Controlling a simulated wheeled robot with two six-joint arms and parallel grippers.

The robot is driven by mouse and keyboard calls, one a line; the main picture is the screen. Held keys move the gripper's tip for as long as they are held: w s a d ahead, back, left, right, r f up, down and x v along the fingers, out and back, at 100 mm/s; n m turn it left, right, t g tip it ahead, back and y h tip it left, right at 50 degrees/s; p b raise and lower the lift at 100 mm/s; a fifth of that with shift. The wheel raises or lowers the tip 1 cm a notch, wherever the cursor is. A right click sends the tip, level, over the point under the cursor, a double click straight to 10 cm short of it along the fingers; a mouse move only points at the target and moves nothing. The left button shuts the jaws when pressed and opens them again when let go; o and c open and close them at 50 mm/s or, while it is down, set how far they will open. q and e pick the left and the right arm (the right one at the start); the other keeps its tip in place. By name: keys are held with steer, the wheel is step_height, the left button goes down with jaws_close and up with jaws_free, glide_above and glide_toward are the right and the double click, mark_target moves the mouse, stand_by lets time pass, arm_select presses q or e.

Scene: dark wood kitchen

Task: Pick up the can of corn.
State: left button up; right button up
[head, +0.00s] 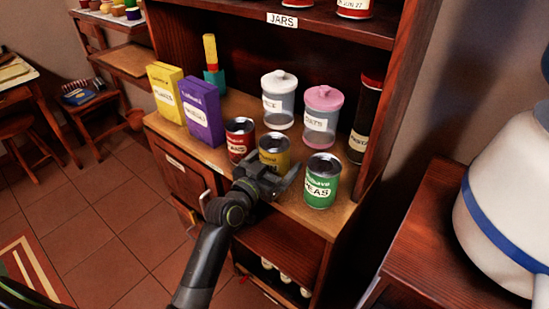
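A yellow can (274,145), which looks like the can of corn, stands upright at the front of the cabinet's counter. Its lower part and most of its label are hidden behind my gripper. My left gripper (272,170) is right in front of it, with its fingers spread apart towards the can. One finger is at the can's lower left and the other at its lower right. I cannot tell whether they touch it. My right gripper is not in view.
A red can (240,140) stands close on the left and a green peas can (321,181) on the right. Behind are a clear jar (279,101) and a pink-lidded jar (322,109). Yellow (166,93) and purple (202,113) boxes stand left. The cabinet's side wall bounds the right.

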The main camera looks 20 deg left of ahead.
arm_select(q)
steer(key=c, duration=1.4)
